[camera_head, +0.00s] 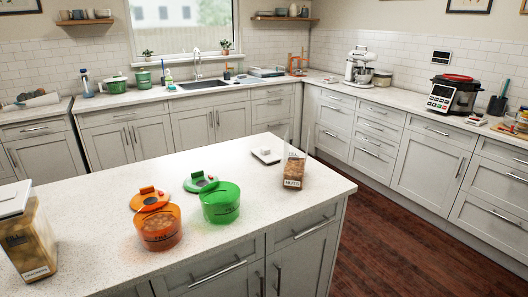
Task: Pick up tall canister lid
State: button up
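A tall clear canister (294,170) with brown nuts and a label stands upright on the island's right part, its top open. A flat white square lid (267,155) with a raised knob lies on the counter just left of and behind it. Another clear canister (26,240) with crackers stands at the left edge with a white lid (14,198) on it. I cannot tell from the picture alone which lid is the tall canister's, but the loose one lies beside the open canister. My gripper is not in view.
An orange tub (158,229) and a green tub (221,205) stand mid-island, with an orange lid (149,198) and a green lid (200,182) behind them. Wood floor (375,235) lies right of the island.

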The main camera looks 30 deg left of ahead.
aim_at(272, 158)
jog(key=u, duration=0.05)
jog(key=i, duration=1.1)
jog(key=u, duration=0.75)
jog(key=k, duration=0.15)
jog(key=u, duration=2.25)
jog(key=k, duration=0.3)
jog(key=u, duration=0.15)
